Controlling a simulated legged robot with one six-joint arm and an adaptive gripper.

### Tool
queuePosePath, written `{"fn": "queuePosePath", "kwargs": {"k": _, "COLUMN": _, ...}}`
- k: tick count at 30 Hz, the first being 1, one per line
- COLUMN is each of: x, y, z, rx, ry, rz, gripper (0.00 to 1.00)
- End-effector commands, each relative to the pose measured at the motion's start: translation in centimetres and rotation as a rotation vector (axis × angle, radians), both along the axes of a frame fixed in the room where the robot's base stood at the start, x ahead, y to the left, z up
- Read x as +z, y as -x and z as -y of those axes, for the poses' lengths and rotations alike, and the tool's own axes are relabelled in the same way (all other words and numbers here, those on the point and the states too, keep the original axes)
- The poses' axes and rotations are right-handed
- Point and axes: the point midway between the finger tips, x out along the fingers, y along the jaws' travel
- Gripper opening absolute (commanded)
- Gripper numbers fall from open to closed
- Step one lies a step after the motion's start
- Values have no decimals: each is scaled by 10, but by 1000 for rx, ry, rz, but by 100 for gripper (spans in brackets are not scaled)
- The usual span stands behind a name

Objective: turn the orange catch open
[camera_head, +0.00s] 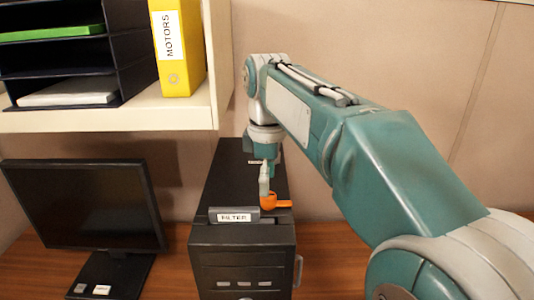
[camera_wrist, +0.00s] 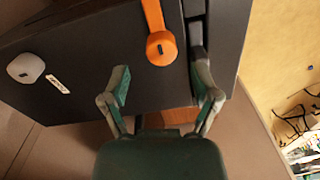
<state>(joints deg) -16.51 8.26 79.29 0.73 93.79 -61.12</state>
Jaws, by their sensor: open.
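The orange catch (camera_head: 283,204) sits on top of the black case (camera_head: 243,240), just right of the grey FILTER block (camera_head: 235,215). In the wrist view the catch (camera_wrist: 155,18) shows as an orange lever with a rounded end, its far part cut off by the top edge. My gripper (camera_head: 264,182) points down at the catch, and one finger hides part of it in the head view. In the wrist view my gripper (camera_wrist: 162,78) is open, with its fingers spread to either side of the catch's rounded end. I cannot tell whether a finger touches it.
A black monitor (camera_head: 85,205) stands left of the case on the wooden desk (camera_head: 335,260). A shelf (camera_head: 110,120) with a yellow MOTORS binder (camera_head: 178,60) and a dark tray rack (camera_head: 125,50) overhangs at the upper left. The desk right of the case looks clear.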

Motion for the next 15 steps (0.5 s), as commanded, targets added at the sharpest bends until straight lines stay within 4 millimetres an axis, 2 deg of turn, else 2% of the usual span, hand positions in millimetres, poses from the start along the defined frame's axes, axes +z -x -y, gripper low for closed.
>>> {"fn": "queuePosePath", "kwargs": {"k": 3, "x": 22, "y": -2, "z": 0, "rx": 0, "ry": -1, "rz": 2, "gripper": 79}}
{"fn": "queuePosePath", "kwargs": {"k": 9, "x": 53, "y": -3, "z": -1, "rx": 0, "ry": 1, "rz": -1, "gripper": 79}}
{"fn": "queuePosePath", "kwargs": {"k": 15, "x": 73, "y": -4, "z": -1, "rx": 0, "ry": 1, "rz": -3, "gripper": 79}}
